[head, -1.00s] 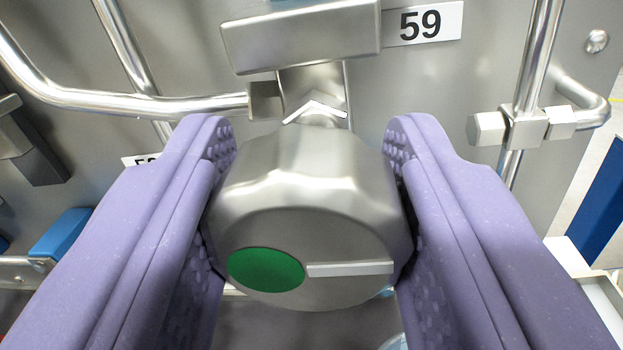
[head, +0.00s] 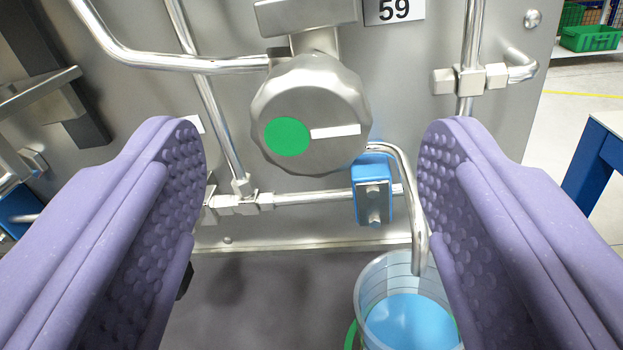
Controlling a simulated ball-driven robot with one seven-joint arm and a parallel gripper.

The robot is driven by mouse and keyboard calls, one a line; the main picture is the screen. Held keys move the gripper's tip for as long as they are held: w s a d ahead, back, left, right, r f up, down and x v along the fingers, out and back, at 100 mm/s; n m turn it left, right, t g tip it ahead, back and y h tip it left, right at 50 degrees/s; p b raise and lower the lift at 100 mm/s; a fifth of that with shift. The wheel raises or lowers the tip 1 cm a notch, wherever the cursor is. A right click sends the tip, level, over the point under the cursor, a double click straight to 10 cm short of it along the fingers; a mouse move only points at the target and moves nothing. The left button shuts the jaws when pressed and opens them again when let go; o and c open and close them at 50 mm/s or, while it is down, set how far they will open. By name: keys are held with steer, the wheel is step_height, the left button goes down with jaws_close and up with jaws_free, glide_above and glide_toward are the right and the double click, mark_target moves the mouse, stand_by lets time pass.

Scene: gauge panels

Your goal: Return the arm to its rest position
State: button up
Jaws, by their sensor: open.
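My gripper (head: 312,165) shows as two purple, studded fingers at the left and right of the head view. It is open wide, with nothing between the pads. The silver faceted knob (head: 330,95), with a green dot and a white bar on its face, is on the panel beyond the fingers. The knob is clear of both fingers. The white bar points right, close to level. The rest of my arm is not in view.
Label 59 (head: 393,10) is beside the knob on the grey panel (head: 300,225). Metal pipes (head: 300,198) run across it. A clear bucket (head: 372,285) with blue liquid is below a bent spout (head: 418,220), partly behind the right finger. A blue table (head: 595,165) stands at the right.

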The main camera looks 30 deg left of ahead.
steer(key=shift+v, duration=1.2)
steer(key=s+r+g+h+b, duration=0.1)
steer(key=s+r+h, duration=0.1)
steer(key=r, duration=1)
steer(key=s+r+h, duration=0.3)
steer(key=r, duration=1)
steer(key=s+d+r+m+h+b, duration=0.1)
steer(key=s+r, duration=1.9)
steer(key=s, duration=0.3)
steer(key=shift+s+d+m+g, duration=0.3)
steer(key=shift+s+m+g, duration=0.1)
steer(key=shift+r, duration=0.1)
